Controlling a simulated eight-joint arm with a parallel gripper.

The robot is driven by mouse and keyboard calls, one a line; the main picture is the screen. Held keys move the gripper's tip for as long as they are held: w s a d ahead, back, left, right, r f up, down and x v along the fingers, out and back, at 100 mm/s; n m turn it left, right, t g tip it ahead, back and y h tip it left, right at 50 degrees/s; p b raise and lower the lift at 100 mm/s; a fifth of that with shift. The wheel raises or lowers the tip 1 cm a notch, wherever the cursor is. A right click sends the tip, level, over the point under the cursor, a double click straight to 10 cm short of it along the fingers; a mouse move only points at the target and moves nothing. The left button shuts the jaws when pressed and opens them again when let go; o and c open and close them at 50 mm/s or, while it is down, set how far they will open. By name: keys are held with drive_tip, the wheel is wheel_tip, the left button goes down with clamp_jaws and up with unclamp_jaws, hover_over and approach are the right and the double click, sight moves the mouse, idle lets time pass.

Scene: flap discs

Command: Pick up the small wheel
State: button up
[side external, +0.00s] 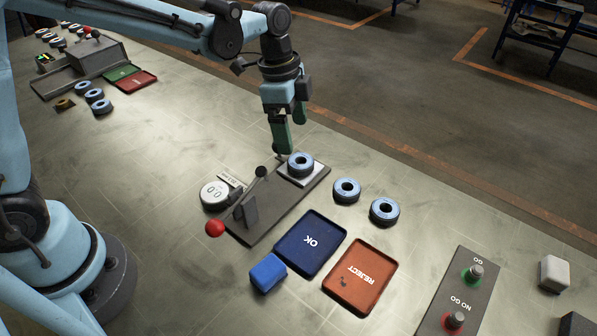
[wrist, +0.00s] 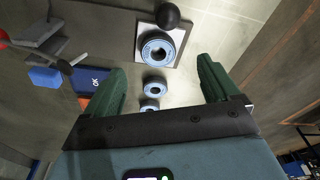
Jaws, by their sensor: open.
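Several blue ring-shaped wheels are in view, and I cannot tell by size which is the small one. One wheel (side external: 301,160) sits on the pale square plate of a grey gauge fixture; it also shows in the wrist view (wrist: 157,47). A second wheel (side external: 346,186) and a third wheel (side external: 384,208) lie flat on the table to its right; the wrist view shows them too (wrist: 155,85). My gripper (side external: 290,136) points down, open and empty, above and slightly behind the fixture wheel. In the wrist view its green fingers (wrist: 160,88) stand wide apart.
The fixture base (side external: 262,217) carries a lever, a red knob (side external: 214,229) and a dial (side external: 213,195). A blue OK tray (side external: 298,260), an orange REJECT tray (side external: 352,293) and a blue block (side external: 268,273) lie in front. A GO/NO GO gauge (side external: 468,285) stands at right. More wheels (side external: 94,96) lie far left.

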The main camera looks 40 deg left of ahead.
sight(300, 155)
drive_tip(key=shift+w+d+f, duration=0.1)
drive_tip(key=shift+d+f, duration=0.2)
drive_tip(key=shift+f, duration=0.85)
drive_tip(key=shift+s+d+f, duration=0.1)
drive_tip(key=shift+d+f, duration=0.2)
drive_tip(key=shift+f, duration=0.8)
drive_tip(key=shift+w+d+f, duration=0.1)
drive_tip(key=shift+d+f, duration=0.2)
drive_tip(key=shift+f, duration=0.85)
drive_tip(key=c, duration=1.2)
